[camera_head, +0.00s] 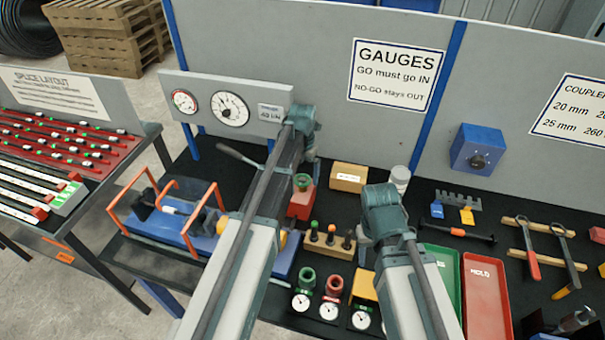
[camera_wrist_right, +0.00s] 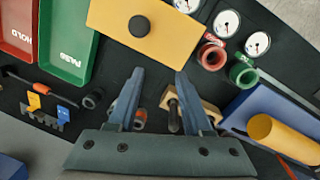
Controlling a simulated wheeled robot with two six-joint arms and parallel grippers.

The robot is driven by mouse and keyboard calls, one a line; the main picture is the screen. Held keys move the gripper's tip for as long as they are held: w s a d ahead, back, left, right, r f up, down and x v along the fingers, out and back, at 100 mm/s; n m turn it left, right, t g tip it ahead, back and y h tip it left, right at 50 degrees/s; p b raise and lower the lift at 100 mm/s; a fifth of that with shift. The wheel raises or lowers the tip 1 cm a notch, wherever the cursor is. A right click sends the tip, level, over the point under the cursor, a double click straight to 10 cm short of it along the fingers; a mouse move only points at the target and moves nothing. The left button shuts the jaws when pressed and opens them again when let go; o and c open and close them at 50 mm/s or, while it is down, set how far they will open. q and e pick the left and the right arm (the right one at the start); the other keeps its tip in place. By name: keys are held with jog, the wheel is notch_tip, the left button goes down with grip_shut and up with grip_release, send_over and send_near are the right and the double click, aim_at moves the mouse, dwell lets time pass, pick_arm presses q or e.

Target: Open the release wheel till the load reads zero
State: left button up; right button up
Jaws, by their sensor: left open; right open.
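The large round load dial (camera_head: 230,108) is on the grey panel at the back left, with a small plate (camera_head: 270,113) reading about 40 kN. The dial needle is too small to read. A green ring-shaped wheel (camera_head: 303,181) sits on a red block; I cannot tell for sure that it is the release wheel. My left gripper (camera_head: 309,152) is open and empty above and behind this wheel, its fingers partly hidden. My right gripper (camera_wrist_right: 158,72) is open and empty above the bench, between a yellow block (camera_wrist_right: 145,28) and a wooden tool stand (camera_wrist_right: 208,109).
A blue unit (camera_head: 185,225) with an orange frame stands at the left. A cardboard box (camera_head: 348,177) and white canister (camera_head: 399,178) stand behind. Small gauges (camera_head: 330,311) lie in front. Green (camera_head: 446,264) and red (camera_head: 485,295) trays are at the right.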

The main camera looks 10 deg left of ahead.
notch_tip(320, 180, up, 13)
jog(key=p, duration=1.2)
jog(key=shift+f, duration=0.15)
jog(key=shift+s, duration=0.1)
